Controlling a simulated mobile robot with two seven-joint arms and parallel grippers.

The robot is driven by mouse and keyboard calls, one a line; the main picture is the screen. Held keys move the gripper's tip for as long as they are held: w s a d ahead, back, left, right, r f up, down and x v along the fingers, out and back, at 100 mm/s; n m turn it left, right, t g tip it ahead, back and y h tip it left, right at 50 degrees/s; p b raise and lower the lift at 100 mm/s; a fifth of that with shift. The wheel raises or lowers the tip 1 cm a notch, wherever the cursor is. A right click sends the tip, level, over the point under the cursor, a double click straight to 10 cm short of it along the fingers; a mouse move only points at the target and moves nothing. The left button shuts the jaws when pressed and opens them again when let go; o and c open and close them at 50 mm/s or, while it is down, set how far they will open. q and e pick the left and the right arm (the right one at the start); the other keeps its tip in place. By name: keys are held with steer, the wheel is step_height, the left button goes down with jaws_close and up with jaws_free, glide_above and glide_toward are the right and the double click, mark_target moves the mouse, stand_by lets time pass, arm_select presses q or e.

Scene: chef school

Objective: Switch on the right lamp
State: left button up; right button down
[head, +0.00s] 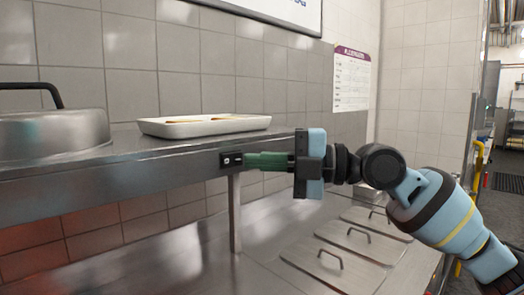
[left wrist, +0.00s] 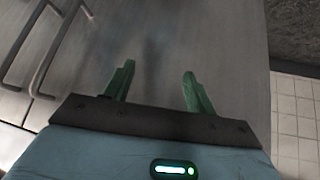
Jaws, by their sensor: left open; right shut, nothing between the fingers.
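A small black switch box (head: 231,160) with light marks sits on the front edge of the steel shelf (head: 190,174). My right gripper (head: 250,161) is shut and empty. Its green fingertips point left and are at the right side of the switch box, touching it or very close; I cannot tell which. No lamp can be made out for certain. A reddish glow lies on the wall tiles under the shelf at the left. My left gripper (left wrist: 155,85) is open and empty in the left wrist view, in front of a blurred metal surface.
A white tray (head: 205,126) with food and a metal lid (head: 50,132) with a black handle stand on the shelf. A post (head: 234,215) holds the shelf above a steel counter with several handled lids (head: 335,264). Metal handles (left wrist: 45,50) show beside my left gripper.

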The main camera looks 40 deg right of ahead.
arm_select(q)
steer(key=shift+a+r, duration=0.1)
steer(key=shift+r, duration=0.05)
arm_select(e)
steer(key=shift+w, duration=0.5)
arm_select(q)
steer(key=shift+w, duration=0.15)
arm_select(e)
steer(key=shift+w+r+p, duration=0.1)
steer(key=shift+w+p, duration=0.1)
steer(key=shift+p, duration=0.15)
arm_select(q)
steer(key=shift+w+r, duration=0.35)
steer(key=shift+w, duration=0.05)
arm_select(e)
steer(key=shift+w+d, duration=0.1)
steer(key=shift+w, duration=0.05)
arm_select(q)
steer(key=shift+r, duration=0.1)
arm_select(e)
steer(key=shift+s, duration=0.2)
